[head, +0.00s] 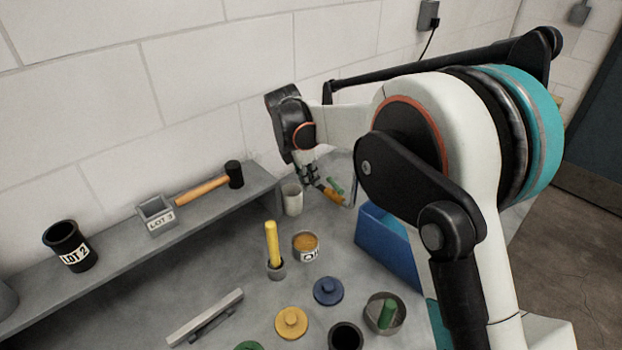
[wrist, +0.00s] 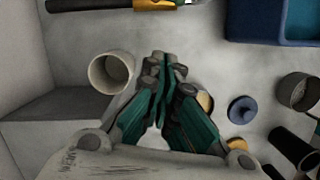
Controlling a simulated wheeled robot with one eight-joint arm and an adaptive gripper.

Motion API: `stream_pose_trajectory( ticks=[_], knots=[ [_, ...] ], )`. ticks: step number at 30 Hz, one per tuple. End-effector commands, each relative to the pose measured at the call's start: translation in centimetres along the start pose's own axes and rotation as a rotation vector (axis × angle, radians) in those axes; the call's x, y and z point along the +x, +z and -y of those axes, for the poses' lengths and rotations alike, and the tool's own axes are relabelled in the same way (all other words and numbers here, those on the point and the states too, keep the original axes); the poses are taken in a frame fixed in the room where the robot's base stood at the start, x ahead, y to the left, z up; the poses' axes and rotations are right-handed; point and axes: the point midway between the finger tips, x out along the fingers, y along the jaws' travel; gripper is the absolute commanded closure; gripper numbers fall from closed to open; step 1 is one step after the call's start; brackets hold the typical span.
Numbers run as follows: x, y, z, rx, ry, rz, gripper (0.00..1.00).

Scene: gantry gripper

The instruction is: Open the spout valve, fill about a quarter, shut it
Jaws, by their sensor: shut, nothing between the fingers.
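My gripper (head: 310,176) hangs above the back of the grey bench, its fingers closed together and empty. In the wrist view my gripper (wrist: 161,62) points at bare bench. A cream cup (head: 292,199) stands upright beside the shelf; it also shows in the wrist view (wrist: 108,74), just left of the fingers and apart from them. Its inside looks empty in the wrist view. I cannot make out a spout or a valve in either view; my arm hides part of the bench.
A black and yellow tool (wrist: 150,5) lies at the wrist view's top edge. A blue bin (head: 383,243) stands right of a labelled can (head: 306,246). A yellow-handled item (head: 273,245) stands upright. A mallet (head: 205,184) lies on the shelf. Yellow (head: 291,322) and blue (head: 328,291) lids lie in front.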

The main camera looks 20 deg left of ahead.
Motion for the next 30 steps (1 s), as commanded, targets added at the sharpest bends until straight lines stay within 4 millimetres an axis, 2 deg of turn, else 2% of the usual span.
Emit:
stream_pose_trajectory(
  ticks=[1, 12, 15, 19, 30],
  knots=[
    [1.1, 0.0, 0.0, 0.001, 0.0, 0.0, 1.0],
    [8.0, 0.4, 0.0, 0.003, 0.0, 0.0, 1.0],
    [7.8, 2.2, 0.0, 0.003, -0.001, 0.0, 1.0],
    [7.8, 3.6, 0.0, 0.003, -0.001, -0.001, 1.0],
    [7.7, 4.0, 0.0, 0.001, 0.0, 0.0, 1.0]
  ],
)
